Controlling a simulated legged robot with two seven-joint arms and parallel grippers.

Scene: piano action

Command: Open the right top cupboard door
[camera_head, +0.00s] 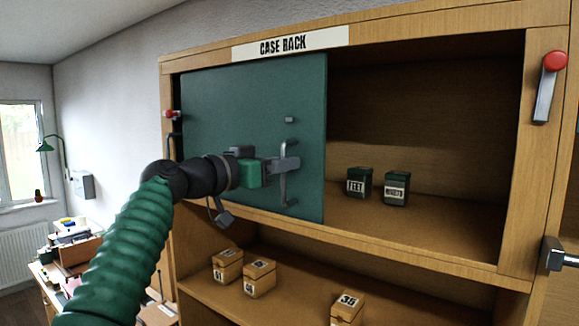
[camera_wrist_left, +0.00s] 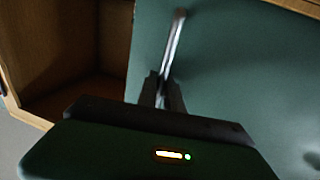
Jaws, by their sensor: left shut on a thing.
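A flat green door panel (camera_head: 225,100) covers the left part of the top cupboard under the "CASE RACK" sign. The right part of the cupboard (camera_head: 425,100) is uncovered. A grey upright bar handle (camera_head: 284,190) is on the panel near its right edge. My left gripper (camera_head: 286,164) is shut on the handle at its middle. In the left wrist view, the handle (camera_wrist_left: 177,35) runs up from between the fingers (camera_wrist_left: 161,92), in front of the green panel (camera_wrist_left: 235,75). My right gripper is not in view.
Two dark green boxes (camera_head: 359,182) (camera_head: 396,188) stand in the uncovered part. Several numbered wooden boxes (camera_head: 259,278) are on the shelf below. A red-knobbed lever (camera_head: 550,85) and a metal fitting (camera_head: 557,256) are on the right side. A cluttered desk (camera_head: 70,240) is at left.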

